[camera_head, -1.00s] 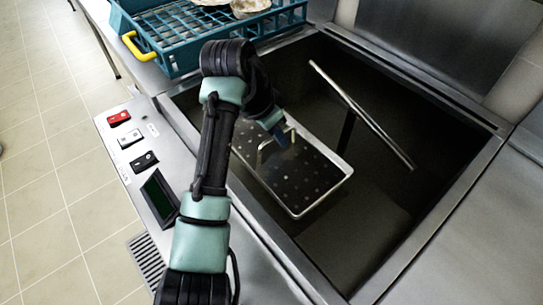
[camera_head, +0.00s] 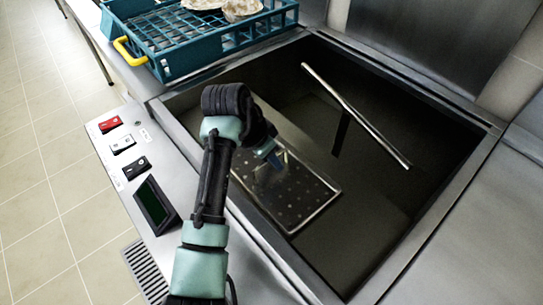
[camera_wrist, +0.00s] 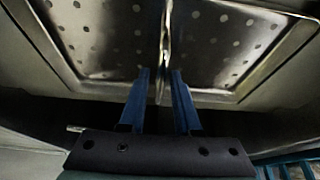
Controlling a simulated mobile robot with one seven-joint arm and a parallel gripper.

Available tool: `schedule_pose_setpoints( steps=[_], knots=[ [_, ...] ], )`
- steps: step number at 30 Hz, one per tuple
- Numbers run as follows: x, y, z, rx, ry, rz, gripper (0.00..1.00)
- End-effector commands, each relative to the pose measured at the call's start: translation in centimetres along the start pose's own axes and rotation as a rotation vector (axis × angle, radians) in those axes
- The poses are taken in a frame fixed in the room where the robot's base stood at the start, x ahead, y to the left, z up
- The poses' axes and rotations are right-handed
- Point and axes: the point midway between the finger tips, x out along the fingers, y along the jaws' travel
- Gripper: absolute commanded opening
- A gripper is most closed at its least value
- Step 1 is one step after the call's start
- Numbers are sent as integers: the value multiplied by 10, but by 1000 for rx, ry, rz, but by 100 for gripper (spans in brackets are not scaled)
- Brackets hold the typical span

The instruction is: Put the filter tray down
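The filter tray (camera_head: 290,196), a perforated shiny metal tray, lies low inside the dark sink basin, near its left wall. Its holes and rim also show in the wrist view (camera_wrist: 215,38). Its upright handle (camera_wrist: 163,45) is seen edge-on between the blue fingers of my gripper (camera_wrist: 161,72). A narrow gap shows between the handle and each finger, so my gripper looks slightly open around it. In the head view my gripper (camera_head: 277,160) reaches down to the tray's middle. Whether the whole underside of the tray rests on something is hidden.
The sink (camera_head: 365,225) is deep, with a metal rim. A long metal bar (camera_head: 355,115) slants across its right part. A teal dish rack (camera_head: 200,35) with dishes stands behind left. A control panel (camera_head: 125,150) with switches lies left of the sink.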

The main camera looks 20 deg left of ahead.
Motion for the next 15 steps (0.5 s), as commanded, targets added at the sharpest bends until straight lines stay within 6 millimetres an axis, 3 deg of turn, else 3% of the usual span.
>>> schedule_pose_setpoints(
  steps=[10,15],
  knots=[
    [-1,0,-1,1,0,0,42],
    [-19,0,-3,1,2,-2,42]
  ],
)
